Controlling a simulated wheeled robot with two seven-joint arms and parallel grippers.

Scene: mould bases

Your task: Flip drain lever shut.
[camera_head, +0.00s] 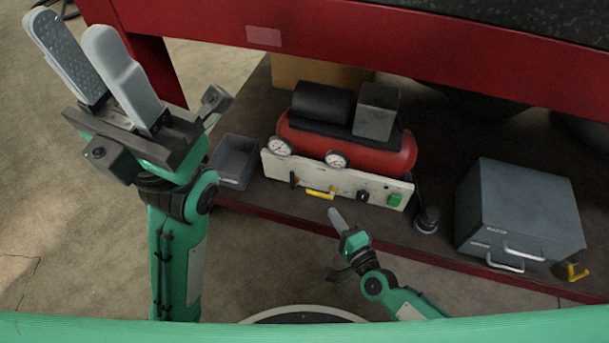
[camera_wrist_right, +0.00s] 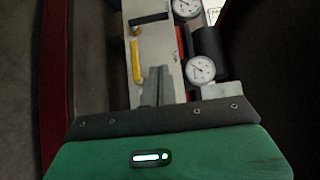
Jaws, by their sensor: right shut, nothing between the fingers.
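A yellow lever (camera_head: 320,192) sits on the pale front panel (camera_head: 340,183) of a red compressor (camera_head: 388,155), lying along the panel's length. It also shows in the right wrist view (camera_wrist_right: 135,65). A black lever (camera_head: 293,180) is to its left, turned across the panel. I cannot read which lever is marked as the drain. My right gripper (camera_head: 335,214) is shut and empty, in front of and slightly below the yellow lever; in the wrist view its fingers (camera_wrist_right: 158,80) appear beside the lever's near end. Contact cannot be told. My left gripper (camera_head: 75,32) is open and empty, raised at upper left.
A black knob (camera_head: 362,197) and a green switch (camera_head: 395,200) are on the panel's right. Two gauges (camera_head: 336,160) sit at its upper edge. A grey bin (camera_head: 234,162) stands left, a grey drawer cabinet (camera_head: 520,212) right. A red bench beam (camera_head: 330,38) overhangs behind.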

